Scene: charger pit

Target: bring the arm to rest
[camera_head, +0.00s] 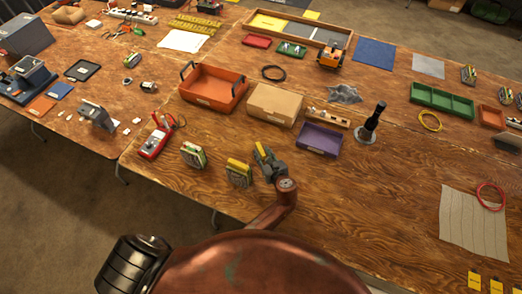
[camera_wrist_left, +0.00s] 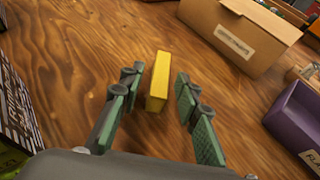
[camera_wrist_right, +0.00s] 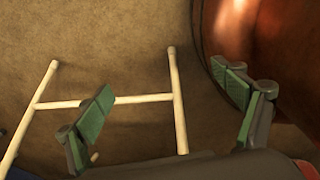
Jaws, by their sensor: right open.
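My left gripper (camera_head: 264,158) is low over the front of the wooden table. In the left wrist view my left gripper (camera_wrist_left: 158,95) is open, its green-padded fingers apart. A small yellow block (camera_wrist_left: 157,82) stands on the table between the fingertips, with a gap visible on both sides. It also shows in the head view (camera_head: 259,149), partly hidden by the gripper. My right gripper (camera_wrist_right: 168,95) shows only in the right wrist view. It is open and empty, over the brown floor near a pale tubular frame (camera_wrist_right: 110,101).
A purple bin (camera_head: 320,138) and a cardboard box (camera_head: 275,104) stand behind the left gripper. A dark upright tool (camera_head: 370,122) stands right.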

